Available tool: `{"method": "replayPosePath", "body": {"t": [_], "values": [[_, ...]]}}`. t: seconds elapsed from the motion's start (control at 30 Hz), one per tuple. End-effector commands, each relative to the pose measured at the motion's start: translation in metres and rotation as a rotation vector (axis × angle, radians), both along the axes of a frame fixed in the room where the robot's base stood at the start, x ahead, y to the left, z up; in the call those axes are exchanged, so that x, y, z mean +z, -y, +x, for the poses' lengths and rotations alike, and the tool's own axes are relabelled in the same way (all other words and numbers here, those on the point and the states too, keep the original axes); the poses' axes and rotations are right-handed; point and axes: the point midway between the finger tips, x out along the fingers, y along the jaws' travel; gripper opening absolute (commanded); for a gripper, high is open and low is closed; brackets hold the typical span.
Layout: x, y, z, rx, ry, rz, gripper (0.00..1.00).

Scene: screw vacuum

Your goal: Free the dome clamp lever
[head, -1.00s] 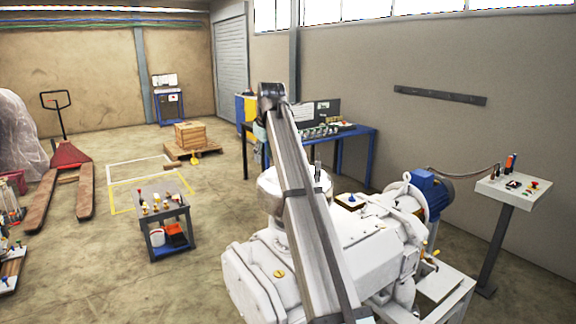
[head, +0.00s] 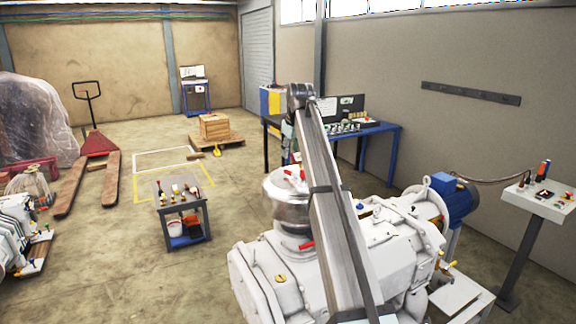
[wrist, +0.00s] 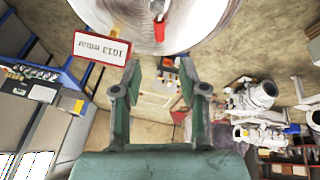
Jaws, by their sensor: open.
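The glass-like dome (head: 283,208) stands on the white pump (head: 283,272) in the head view, partly behind my arm. A red lever (head: 306,245) shows low on its side, and a red and white part (head: 294,174) shows at its top. In the wrist view the dome (wrist: 205,22) fills the top of the picture, and a red-handled lever (wrist: 159,31) on a metal piece points toward my gripper (wrist: 160,86). My gripper is open and empty. Its fingers lie on either side of the lever's line, apart from it. My gripper is hidden or unclear in the head view.
A sign reading 1013 mbar (wrist: 102,48) is beside the dome. A blue motor (head: 452,197) and a control stand (head: 540,202) are on the right. A blue workbench (head: 375,131) is behind, and a small cart (head: 183,207) is to the left. Open floor lies around the cart.

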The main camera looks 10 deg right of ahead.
Motion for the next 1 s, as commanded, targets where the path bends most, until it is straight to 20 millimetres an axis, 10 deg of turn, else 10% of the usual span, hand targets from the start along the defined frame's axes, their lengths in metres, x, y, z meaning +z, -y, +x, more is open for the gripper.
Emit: {"method": "replayPosePath", "body": {"t": [0.5,1.0], "values": [[-0.078,-0.004,0.036,0.0,-0.001,-0.001,0.42],[-0.089,-0.005,0.041,0.0,0.0,0.0,0.32]]}}
